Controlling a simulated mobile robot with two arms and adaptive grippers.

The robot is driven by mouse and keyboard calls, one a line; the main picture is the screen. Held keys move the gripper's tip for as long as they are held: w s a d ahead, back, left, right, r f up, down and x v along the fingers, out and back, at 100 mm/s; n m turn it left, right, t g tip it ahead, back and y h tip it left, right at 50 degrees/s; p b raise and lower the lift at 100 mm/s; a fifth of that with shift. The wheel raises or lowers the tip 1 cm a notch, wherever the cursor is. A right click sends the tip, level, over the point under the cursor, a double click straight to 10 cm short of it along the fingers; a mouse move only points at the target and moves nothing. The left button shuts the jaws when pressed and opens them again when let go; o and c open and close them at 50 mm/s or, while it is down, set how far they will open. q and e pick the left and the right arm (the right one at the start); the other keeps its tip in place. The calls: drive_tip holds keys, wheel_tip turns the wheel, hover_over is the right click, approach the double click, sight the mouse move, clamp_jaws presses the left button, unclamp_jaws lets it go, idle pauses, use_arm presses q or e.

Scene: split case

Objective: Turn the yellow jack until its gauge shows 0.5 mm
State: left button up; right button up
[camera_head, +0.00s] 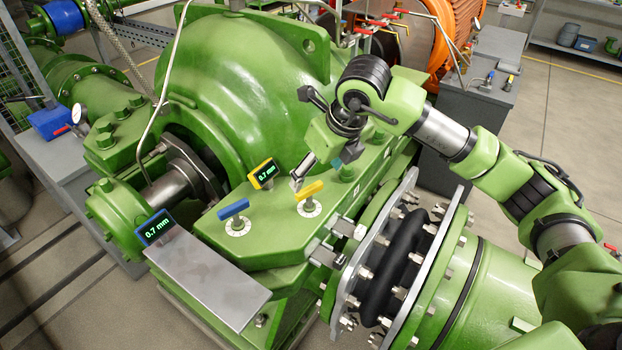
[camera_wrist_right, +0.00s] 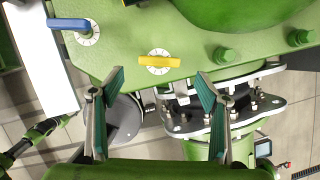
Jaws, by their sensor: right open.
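The yellow jack (camera_head: 309,190) has a flat yellow handle over a white dial on the green machine. It also shows in the right wrist view (camera_wrist_right: 160,62), handle lying crosswise. Its yellow-framed gauge (camera_head: 263,174) reads 0.7 mm. My right gripper (camera_head: 324,170) is open and empty above the jack, apart from it. In the right wrist view its fingers (camera_wrist_right: 160,84) are spread wide, with the yellow handle between and a little beyond their tips. A dark and green arm end, seemingly my left, shows at lower left in the wrist view; its jaws are unclear.
A blue jack (camera_head: 233,208) stands left of the yellow one. Its blue-framed gauge (camera_head: 155,229) reads 0.7 mm. A bare metal plate (camera_head: 208,280) lies in front. A bolted flange (camera_head: 425,245) and a raised green bolt (camera_head: 347,172) stand close to the right.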

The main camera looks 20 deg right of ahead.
sight(310, 187)
drive_tip(key=p+x, duration=0.1)
drive_tip(key=x, duration=0.5)
drive_tip(key=shift+w+f+p, duration=0.1)
drive_tip(key=shift+f+p, duration=0.05)
drive_tip(key=shift+p, duration=0.15)
drive_tip(key=shift+c, duration=0.4)
drive_tip(key=c, duration=1)
